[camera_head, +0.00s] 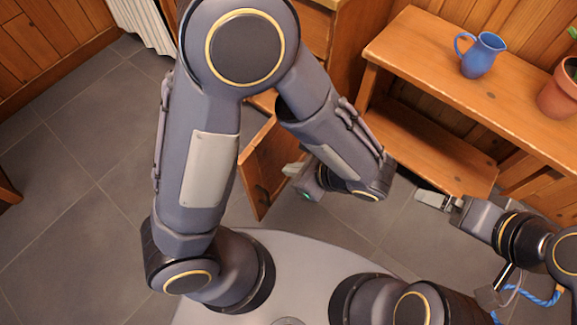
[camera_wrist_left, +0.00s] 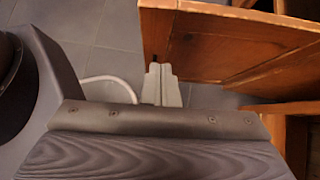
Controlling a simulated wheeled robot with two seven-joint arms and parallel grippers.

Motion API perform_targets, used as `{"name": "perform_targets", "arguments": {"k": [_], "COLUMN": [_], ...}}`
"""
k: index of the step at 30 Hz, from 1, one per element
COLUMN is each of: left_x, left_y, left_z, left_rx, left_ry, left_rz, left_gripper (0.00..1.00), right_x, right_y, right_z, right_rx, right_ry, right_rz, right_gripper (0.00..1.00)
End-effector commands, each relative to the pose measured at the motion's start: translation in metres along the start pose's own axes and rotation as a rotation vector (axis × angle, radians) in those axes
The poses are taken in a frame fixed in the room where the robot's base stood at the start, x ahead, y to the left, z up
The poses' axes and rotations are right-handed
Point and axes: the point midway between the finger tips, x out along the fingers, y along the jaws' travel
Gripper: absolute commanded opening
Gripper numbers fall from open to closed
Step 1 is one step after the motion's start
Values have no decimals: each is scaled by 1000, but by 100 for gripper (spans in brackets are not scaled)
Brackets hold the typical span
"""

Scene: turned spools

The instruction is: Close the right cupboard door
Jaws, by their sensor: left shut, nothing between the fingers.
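A wooden cupboard door (camera_head: 265,170) stands swung open over the floor in the head view, with a dark handle near its free edge. My arm hides its hinge side and much of the cupboard (camera_head: 315,25). The door fills the upper right of the left wrist view (camera_wrist_left: 225,45). My left gripper (camera_head: 291,170) is shut and empty, just right of the door in the head view. Its pale fingertips lie together near the door's lower edge in the wrist view (camera_wrist_left: 161,70); I cannot tell if they touch it. My right gripper (camera_head: 432,199) is at the right, its jaw opening unclear.
A wooden bench with a lower shelf (camera_head: 420,60) stands at the right. It carries a blue jug (camera_head: 480,54) and a potted plant (camera_head: 560,90). My right gripper is close to its lower shelf.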

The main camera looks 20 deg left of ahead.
Motion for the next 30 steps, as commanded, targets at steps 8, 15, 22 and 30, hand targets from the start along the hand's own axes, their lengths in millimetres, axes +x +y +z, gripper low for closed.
{"name": "perform_targets", "arguments": {"k": [8,15,22,30], "left_x": [64,96,107,107], "left_y": [2,1,1,1], "left_z": [-2,15,27,28], "left_rx": [-1,-5,-3,-2], "left_ry": [0,3,3,2], "left_rz": [7,5,3,2], "left_gripper": [0,0,0,0], "right_x": [19,25,26,26], "right_y": [8,11,12,12], "right_z": [9,12,13,13], "right_rx": [0,0,0,0], "right_ry": [0,0,0,0], "right_rz": [0,0,0,0], "right_gripper": [100,100,100,100]}}
